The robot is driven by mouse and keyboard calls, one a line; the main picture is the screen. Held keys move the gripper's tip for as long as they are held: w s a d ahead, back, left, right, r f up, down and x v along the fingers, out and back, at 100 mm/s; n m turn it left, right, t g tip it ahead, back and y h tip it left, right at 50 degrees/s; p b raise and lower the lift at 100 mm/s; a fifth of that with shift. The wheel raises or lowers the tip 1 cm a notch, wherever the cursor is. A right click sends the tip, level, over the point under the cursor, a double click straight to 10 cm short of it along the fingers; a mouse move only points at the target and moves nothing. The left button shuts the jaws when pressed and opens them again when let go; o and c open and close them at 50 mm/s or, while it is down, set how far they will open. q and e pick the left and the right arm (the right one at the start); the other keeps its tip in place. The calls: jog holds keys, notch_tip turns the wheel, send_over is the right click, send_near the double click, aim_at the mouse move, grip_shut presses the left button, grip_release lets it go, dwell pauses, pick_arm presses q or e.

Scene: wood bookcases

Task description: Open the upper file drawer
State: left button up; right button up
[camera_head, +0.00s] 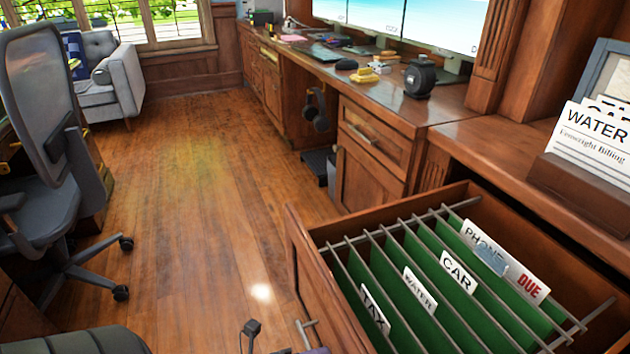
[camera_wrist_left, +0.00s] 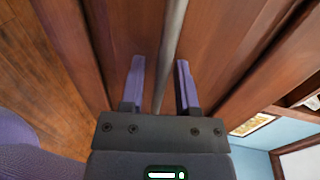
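The upper file drawer (camera_head: 330,290) is pulled well out at the lower right of the head view. Green hanging files (camera_head: 395,270) with tabs such as TAX, WATER and CAR show inside it. Its metal bar handle (camera_head: 306,333) is on the front panel near the bottom edge, and it also shows in the left wrist view (camera_wrist_left: 173,45). My left gripper (camera_wrist_left: 160,85) has its two purple fingers apart, one on each side of the bar, with visible gaps. In the head view only a sliver of it shows by the handle. My right gripper is not in view.
The wood floor (camera_head: 190,200) left of the drawer is clear. An office chair (camera_head: 45,150) stands at the left. The long counter (camera_head: 385,100) runs along the right, with a letter holder (camera_head: 570,185) above the drawer. A grey armchair (camera_head: 110,80) is at the back.

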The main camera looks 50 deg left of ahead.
pick_arm(q)
jog(key=shift+o, duration=0.2)
jog(key=shift+s+r, duration=0.1)
jog(key=shift+s, duration=0.1)
jog(key=p+v, duration=0.3)
jog(key=v, duration=0.6)
jog(key=shift+s+a, duration=0.2)
jog(key=shift+s, duration=0.05)
